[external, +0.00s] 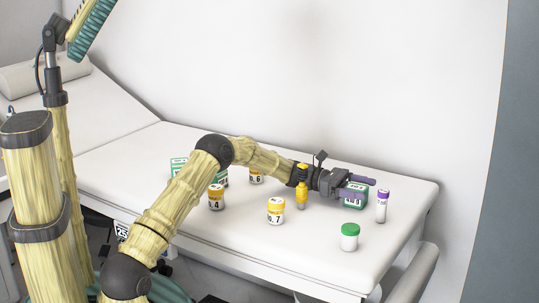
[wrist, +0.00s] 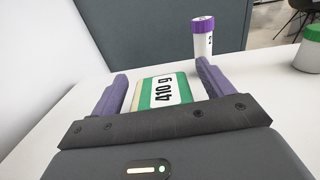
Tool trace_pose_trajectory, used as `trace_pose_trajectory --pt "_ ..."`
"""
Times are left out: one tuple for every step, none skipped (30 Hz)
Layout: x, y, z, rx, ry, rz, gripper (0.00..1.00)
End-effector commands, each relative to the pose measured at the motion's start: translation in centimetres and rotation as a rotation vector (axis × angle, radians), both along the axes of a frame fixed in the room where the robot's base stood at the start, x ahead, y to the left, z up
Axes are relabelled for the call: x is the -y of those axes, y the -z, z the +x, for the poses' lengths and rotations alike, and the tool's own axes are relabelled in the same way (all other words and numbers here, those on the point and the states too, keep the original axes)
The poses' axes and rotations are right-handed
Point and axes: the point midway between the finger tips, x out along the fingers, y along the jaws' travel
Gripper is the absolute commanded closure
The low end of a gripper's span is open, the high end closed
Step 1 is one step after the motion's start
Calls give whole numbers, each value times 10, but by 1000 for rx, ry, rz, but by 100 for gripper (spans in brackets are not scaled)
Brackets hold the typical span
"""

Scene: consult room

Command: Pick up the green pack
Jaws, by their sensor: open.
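A green pack (external: 355,201) with a white label stands on the white couch top near its right end. In the wrist view the green pack (wrist: 148,98) reads "410 g" and lies between my two purple fingers. My gripper (external: 362,187) is open around it; it also shows in the wrist view (wrist: 162,72). A gap shows beside the pack near the right finger, and I cannot tell whether either finger touches it.
A purple-capped tube (external: 382,206) stands just beyond the fingertips. A green-lidded white jar (external: 349,237) stands in front of the gripper. Several yellow-capped jars, including number 7 (external: 276,211), and a yellow bottle (external: 302,195) stand to the left. The wall runs behind.

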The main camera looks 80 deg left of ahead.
Motion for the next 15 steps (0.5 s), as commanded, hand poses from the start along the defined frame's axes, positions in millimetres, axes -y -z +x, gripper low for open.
trace_pose_trajectory --pt "0 0 0 0 0 0 20" --pt "0 0 0 0 0 0 20" --pt "0 0 0 0 0 0 20" --pt "0 0 0 0 0 0 20" --pt "0 0 0 0 0 0 20" --pt "0 0 0 0 0 0 28" --pt "0 0 0 0 0 0 34" --pt "0 0 0 0 0 0 40" --pt "0 0 0 0 0 0 48" --pt "0 0 0 0 0 0 53" --pt "0 0 0 0 0 0 59" --pt "0 0 0 0 0 0 67" --pt "0 0 0 0 0 0 73" --pt "0 0 0 0 0 0 79" --pt "0 -1 0 2 0 -1 82"
